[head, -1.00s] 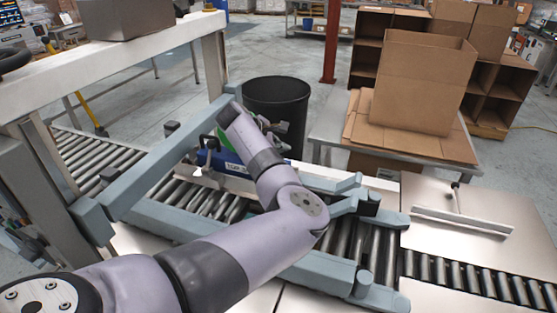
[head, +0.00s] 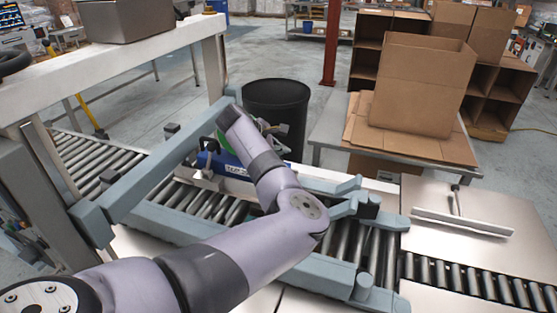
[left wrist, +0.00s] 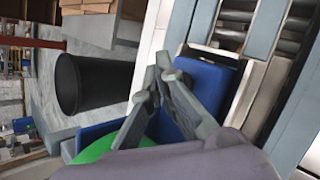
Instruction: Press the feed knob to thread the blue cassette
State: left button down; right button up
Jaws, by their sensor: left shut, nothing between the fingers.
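The blue cassette (head: 236,168), with a white label, sits at the far side of the roller conveyor, partly behind my left wrist. In the left wrist view a blue body (left wrist: 217,78) shows behind and right of my fingers, with a green rounded part (left wrist: 112,147) at lower left. My left gripper (left wrist: 160,66) is shut and empty, its fingertips in front of the blue body; I cannot tell whether they touch it. In the head view my wrist mostly hides the fingers. A small dark and pale fitting (head: 207,158) stands at the cassette's left end. I cannot single out the feed knob.
A black bin (head: 276,108) stands behind the cassette. A table with an open cardboard box (head: 420,85) is at right. A blue-grey rail (head: 160,172) crosses the conveyor at left. The metal plate (head: 480,210) at right is mostly clear.

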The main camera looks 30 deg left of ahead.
pick_arm(q)
jog(key=shift+f, duration=0.2)
jog(key=shift+f+p, duration=0.2)
jog(key=shift+p, duration=0.1)
jog(key=shift+s+f, duration=0.1)
jog(key=shift+f, duration=0.85)
dwell(1.2)
jog(key=shift+r+p, duration=1.2)
jog(key=shift+r, duration=0.1)
notch_tip(320, 180, up, 5)
jog(key=p, duration=0.5)
jog(key=shift+r+p, duration=0.1)
jog(key=shift+p, duration=0.2)
